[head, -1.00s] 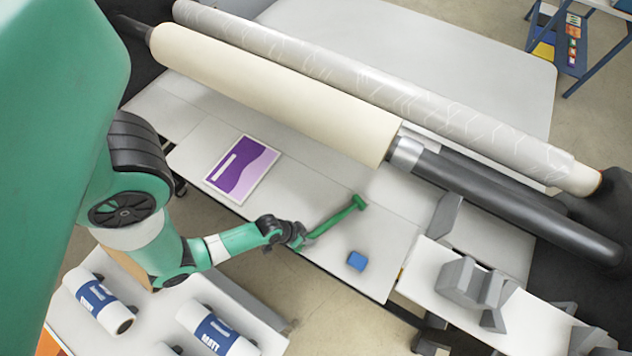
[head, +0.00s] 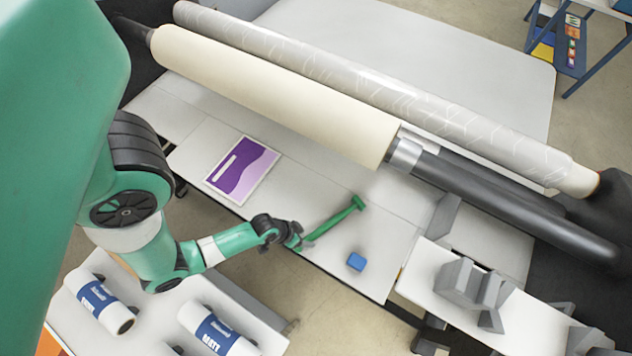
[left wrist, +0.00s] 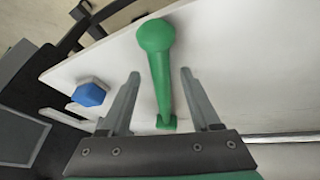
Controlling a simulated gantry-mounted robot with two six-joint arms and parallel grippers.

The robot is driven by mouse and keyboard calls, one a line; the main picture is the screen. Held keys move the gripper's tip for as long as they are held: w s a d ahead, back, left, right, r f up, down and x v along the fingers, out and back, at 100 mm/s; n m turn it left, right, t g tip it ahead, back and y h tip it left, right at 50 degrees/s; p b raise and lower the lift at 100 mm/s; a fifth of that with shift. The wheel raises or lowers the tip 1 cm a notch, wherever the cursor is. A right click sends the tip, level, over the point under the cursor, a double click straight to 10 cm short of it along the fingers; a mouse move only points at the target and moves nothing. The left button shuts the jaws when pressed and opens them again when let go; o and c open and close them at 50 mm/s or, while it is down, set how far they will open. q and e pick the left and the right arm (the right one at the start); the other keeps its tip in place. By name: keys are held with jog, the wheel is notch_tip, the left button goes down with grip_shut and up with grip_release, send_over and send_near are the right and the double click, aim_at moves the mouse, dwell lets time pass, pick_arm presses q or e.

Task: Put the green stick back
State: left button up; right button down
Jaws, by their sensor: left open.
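My left gripper (head: 299,242) is at the near end of the stick. In the left wrist view the stick (left wrist: 160,75) runs between the two open fingers, with gaps to either side, and the left gripper (left wrist: 160,105) is not closed on it. My right gripper is not in view.
A blue block (head: 356,261) lies on the table to the right of the stick. A purple and white card (head: 243,170) lies to the left. The cream roller (head: 270,95) spans the table behind. Grey angular blocks (head: 470,283) stand at right.

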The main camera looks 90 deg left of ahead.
pick_arm(q)
jog(key=p+v, duration=0.2)
jog(key=v, duration=0.7)
jog(key=shift+s+r+p, duration=0.2)
jog(key=shift+r+p, duration=0.15)
